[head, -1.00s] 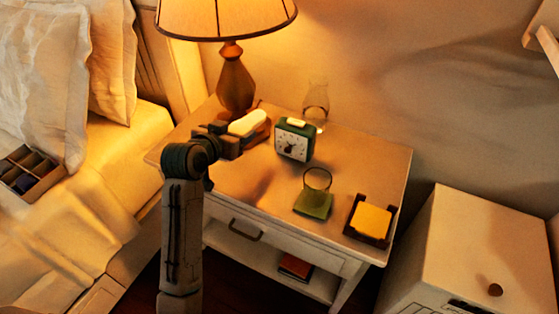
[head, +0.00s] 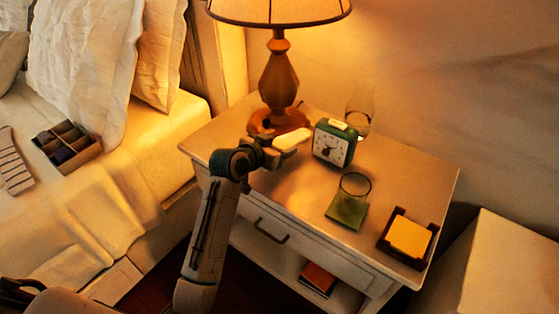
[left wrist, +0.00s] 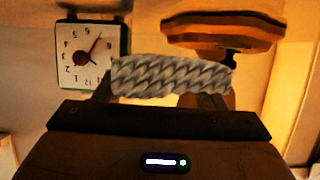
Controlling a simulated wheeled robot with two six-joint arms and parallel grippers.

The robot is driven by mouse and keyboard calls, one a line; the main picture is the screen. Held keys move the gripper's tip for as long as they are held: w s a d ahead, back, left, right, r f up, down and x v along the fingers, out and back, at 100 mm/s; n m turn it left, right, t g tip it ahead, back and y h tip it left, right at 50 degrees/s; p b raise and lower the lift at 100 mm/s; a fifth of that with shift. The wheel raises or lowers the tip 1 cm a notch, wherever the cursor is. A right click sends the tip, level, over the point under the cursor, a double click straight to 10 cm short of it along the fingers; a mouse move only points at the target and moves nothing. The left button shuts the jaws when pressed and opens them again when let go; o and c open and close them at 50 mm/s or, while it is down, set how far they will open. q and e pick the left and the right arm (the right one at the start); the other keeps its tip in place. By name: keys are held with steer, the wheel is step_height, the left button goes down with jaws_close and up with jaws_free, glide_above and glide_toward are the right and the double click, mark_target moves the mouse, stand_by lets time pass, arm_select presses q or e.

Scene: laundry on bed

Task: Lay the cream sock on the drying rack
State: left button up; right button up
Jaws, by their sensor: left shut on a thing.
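My left gripper (head: 276,147) is shut on the cream sock (head: 293,138) and holds it over the back left of the nightstand, in front of the lamp base and left of the green clock. In the left wrist view the sock (left wrist: 170,77) shows as a pale, ribbed knit roll lying across the gripper (left wrist: 165,98). The sock's underside is hidden by the gripper. No drying rack shows in these views. My right gripper is out of view.
The nightstand (head: 285,195) bears a lit lamp (head: 280,80), the clock (head: 333,143), a glass on a green coaster (head: 346,212) and a tray with yellow notes (head: 409,238). The bed (head: 110,195) with a divided box (head: 68,147) lies left. A white cabinet (head: 510,265) stands right.

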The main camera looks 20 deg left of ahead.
arm_select(q)
step_height(320, 180, down, 5)
steer(key=shift+r, duration=0.15)
steer(key=shift+f, duration=0.35)
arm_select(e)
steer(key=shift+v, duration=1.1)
arm_select(q)
steer(key=shift+f, duration=0.1)
steer(key=o, duration=1)
